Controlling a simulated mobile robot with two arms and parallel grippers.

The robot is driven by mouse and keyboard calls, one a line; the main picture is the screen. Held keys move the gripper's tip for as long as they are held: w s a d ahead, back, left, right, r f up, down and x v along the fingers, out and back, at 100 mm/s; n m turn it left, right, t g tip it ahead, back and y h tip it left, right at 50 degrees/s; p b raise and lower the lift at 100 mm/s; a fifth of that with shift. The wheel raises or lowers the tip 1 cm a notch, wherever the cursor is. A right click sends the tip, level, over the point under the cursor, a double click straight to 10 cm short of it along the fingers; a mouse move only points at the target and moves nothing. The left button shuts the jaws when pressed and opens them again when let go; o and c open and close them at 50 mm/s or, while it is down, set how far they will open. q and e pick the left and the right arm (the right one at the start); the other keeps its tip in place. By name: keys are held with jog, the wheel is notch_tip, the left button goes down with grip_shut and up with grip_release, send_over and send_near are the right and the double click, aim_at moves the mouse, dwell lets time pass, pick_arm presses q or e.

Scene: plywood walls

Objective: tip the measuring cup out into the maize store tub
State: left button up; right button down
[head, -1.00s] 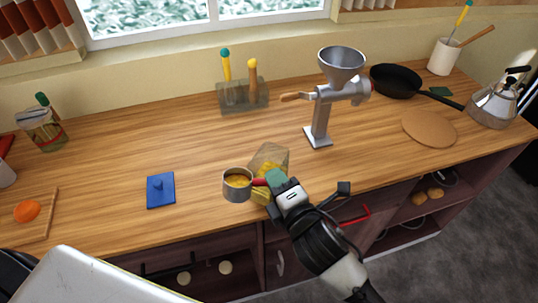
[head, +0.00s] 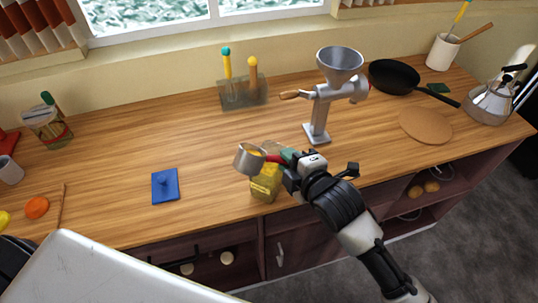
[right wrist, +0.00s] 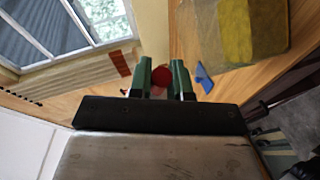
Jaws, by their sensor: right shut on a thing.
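The measuring cup (head: 248,158) is a small metal cup with a red handle and yellow maize in it. My right gripper (head: 287,157) is shut on its handle; the red handle end (right wrist: 161,76) shows between the green fingertips in the right wrist view. The cup is raised and tilted, beside and partly above the upper left of the maize store tub (head: 266,186). The tub is clear with yellow maize inside, near the counter's front edge; it also shows in the right wrist view (right wrist: 268,28). The gripper and cup hide part of its top. My left gripper is not in view.
A blue lid (head: 165,186) lies left of the tub. A metal hand mill (head: 320,112) stands behind to the right. A clear holder (head: 243,94) with tools is at the back. A pan (head: 394,78) and a kettle (head: 490,103) stand right. The counter's left middle is clear.

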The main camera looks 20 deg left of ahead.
jog(key=shift+w+f, duration=0.15)
jog(key=shift+f, duration=0.1)
jog(key=shift+d+f+m+b, duration=0.1)
jog(key=shift+f+m+b, duration=0.1)
jog(key=shift+m+b, duration=0.15)
jog(key=shift+w+f+m+g, duration=0.1)
jog(key=shift+f+m+g, duration=0.15)
jog(key=shift+f+g, duration=0.15)
jog(key=shift+r, duration=0.1)
dwell(0.5)
jog(key=shift+m+g, duration=0.3)
jog(key=shift+m, duration=0.1)
dwell(0.4)
